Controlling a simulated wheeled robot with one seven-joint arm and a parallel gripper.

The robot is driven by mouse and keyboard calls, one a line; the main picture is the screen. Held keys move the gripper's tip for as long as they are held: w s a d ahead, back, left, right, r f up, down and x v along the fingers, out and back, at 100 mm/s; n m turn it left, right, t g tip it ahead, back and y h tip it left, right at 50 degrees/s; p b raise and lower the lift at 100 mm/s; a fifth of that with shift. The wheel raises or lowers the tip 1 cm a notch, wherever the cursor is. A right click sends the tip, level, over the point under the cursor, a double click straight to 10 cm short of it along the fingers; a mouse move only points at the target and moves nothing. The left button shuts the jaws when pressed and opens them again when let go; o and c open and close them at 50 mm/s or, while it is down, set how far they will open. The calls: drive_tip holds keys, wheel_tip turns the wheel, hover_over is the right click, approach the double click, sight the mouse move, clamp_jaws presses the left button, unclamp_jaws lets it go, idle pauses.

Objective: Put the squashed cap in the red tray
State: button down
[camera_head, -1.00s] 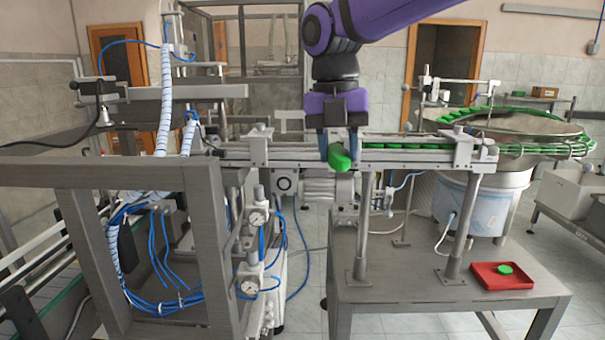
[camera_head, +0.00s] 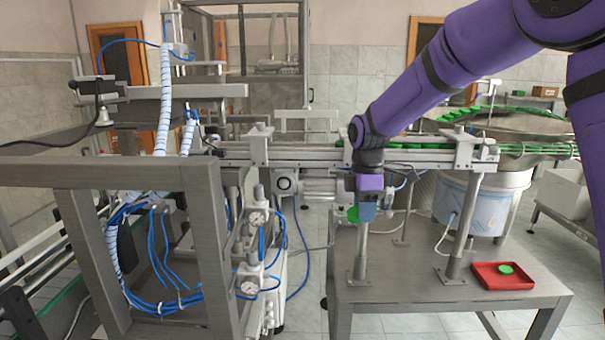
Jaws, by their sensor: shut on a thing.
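My gripper (camera_head: 362,214) is shut on a green cap (camera_head: 353,215), which shows at the left of the fingers, below the conveyor rail and above the grey table. The fingers hide part of the cap, so I cannot tell its exact shape. The red tray (camera_head: 481,283) lies on the right part of the table, down and to the right of my gripper. Another green cap (camera_head: 505,269) lies in the tray.
The conveyor rail (camera_head: 300,156) carries several green caps behind my arm. A round feeder bowl (camera_head: 515,125) stands at the back right. The front of the table is clear.

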drive_tip(key=w+d+f+m+t+y, duration=0.1)
drive_tip(key=w+d+f+m, duration=0.1)
drive_tip(key=d+f+m, duration=0.7)
drive_tip(key=w+d+f+m, duration=0.3)
drive_tip(key=d+f+m, duration=0.45)
drive_tip(key=f, duration=0.35)
drive_tip(key=s+f+m, duration=0.1)
drive_tip(key=s+f, duration=0.5)
drive_tip(key=f, duration=0.1)
drive_tip(key=shift+f, duration=0.2)
